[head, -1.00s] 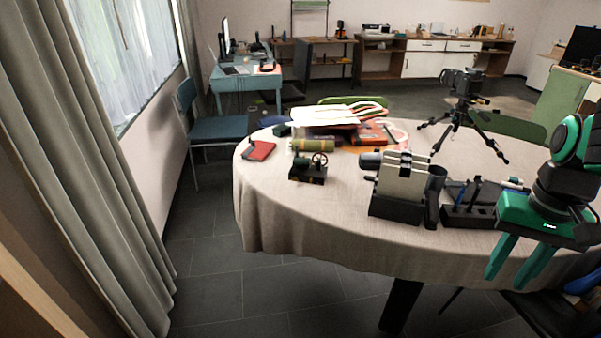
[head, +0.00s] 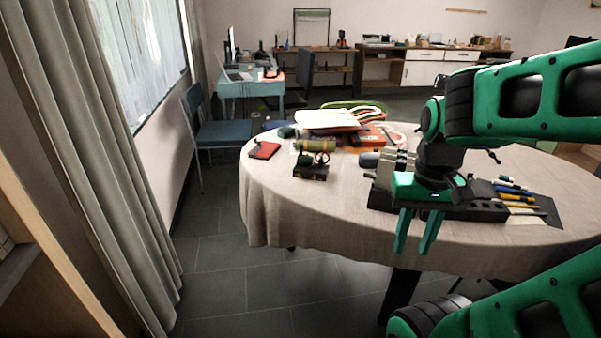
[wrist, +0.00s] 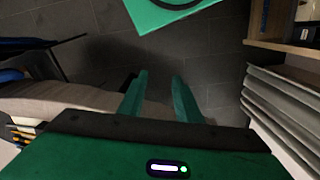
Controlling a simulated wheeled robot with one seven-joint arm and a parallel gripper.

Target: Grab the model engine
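The model engine (head: 311,170) is a small dark machine with a wheel on top. In the head view it stands on the left part of the round table (head: 300,212), near its front-left edge. My gripper (head: 415,245) is to the right of it, at the front edge of the table, with its green fingers pointing down. The fingers are apart with nothing between them. In the wrist view the gripper (wrist: 158,80) is over the dark floor, and the engine is not in that view.
A green cylinder (head: 314,146) lies just behind the engine. A red notebook (head: 264,150) lies to its left. Papers and a red-orange box (head: 365,137) are behind. My arm hides part of the organizer (head: 470,211) on the right. The tablecloth between engine and gripper is mostly clear.

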